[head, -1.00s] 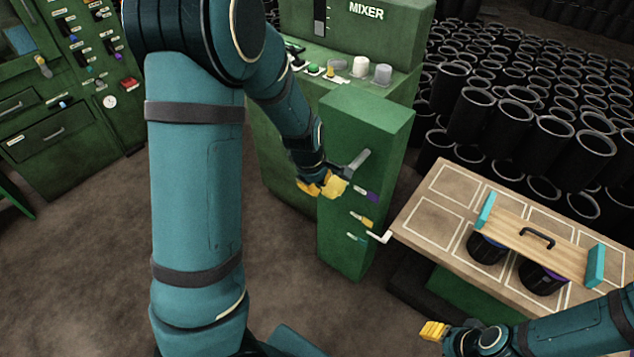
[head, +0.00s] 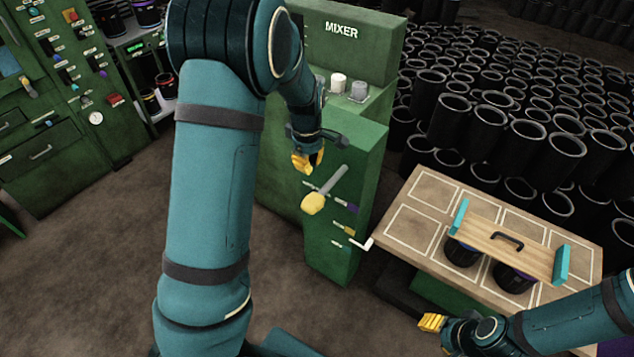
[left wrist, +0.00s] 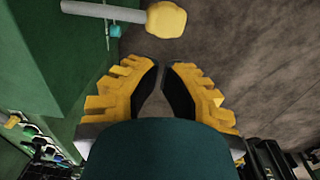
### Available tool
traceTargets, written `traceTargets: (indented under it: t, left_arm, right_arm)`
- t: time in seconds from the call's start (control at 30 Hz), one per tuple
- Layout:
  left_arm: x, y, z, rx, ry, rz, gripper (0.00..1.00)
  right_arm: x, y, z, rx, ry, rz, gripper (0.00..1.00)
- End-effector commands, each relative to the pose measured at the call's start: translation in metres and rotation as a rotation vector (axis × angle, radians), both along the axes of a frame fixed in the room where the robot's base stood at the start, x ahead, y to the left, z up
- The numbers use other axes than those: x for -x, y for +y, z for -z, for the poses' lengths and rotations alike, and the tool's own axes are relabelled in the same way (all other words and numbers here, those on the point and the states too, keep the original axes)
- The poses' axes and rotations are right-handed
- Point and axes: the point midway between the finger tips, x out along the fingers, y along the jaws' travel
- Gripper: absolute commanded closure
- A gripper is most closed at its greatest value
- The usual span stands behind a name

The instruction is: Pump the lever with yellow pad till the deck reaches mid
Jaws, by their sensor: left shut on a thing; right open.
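The grey lever (head: 330,182) with its yellow pad (head: 313,203) sticks out of the green cabinet (head: 345,150), angled down and left. The pad also shows at the top of the left wrist view (left wrist: 166,20). My left gripper (head: 307,163) hangs just above the lever, apart from the pad. In the left wrist view its fingertips (left wrist: 160,66) nearly meet, and I see nothing between them. The tan deck (head: 400,242), marked with white-lined squares, stands right of the cabinet. My right gripper (head: 432,322) is open at the lower right, in front of the deck.
A wooden board (head: 480,232) with a black handle and teal ends lies over dark sleeves (head: 462,254) on the deck. A white crank-like handle (head: 364,244) juts out near the deck's left corner. Many black sleeves crowd the back right. Bare floor lies left of the cabinet.

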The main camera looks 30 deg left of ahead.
Motion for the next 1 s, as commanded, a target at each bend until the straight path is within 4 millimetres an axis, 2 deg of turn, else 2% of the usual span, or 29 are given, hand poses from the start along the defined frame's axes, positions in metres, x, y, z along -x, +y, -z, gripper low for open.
traceTargets:
  t: [0.03,0.17,0.57,0.77,1.0]
  left_arm:
    - [-0.003,0.001,-0.011,-0.003,0.014,0.0,1.0]
    - [-0.007,0.002,-0.019,-0.005,0.036,-0.001,1.0]
    - [-0.007,0.002,-0.017,-0.004,0.041,-0.001,1.0]
    - [-0.006,0.002,0.003,-0.003,0.044,-0.003,1.0]
    - [-0.006,0.002,0.049,-0.004,0.045,-0.002,1.0]
  right_arm:
    - [-0.001,0.0,-0.009,0.0,-0.002,0.002,0.53]
    - [-0.002,-0.001,-0.014,-0.001,-0.005,0.004,0.53]
    - [-0.002,-0.001,-0.012,0.0,-0.005,0.004,0.53]
    - [-0.002,-0.001,-0.01,0.0,-0.004,0.004,0.53]
    - [-0.002,0.0,-0.004,0.001,-0.003,0.005,0.53]
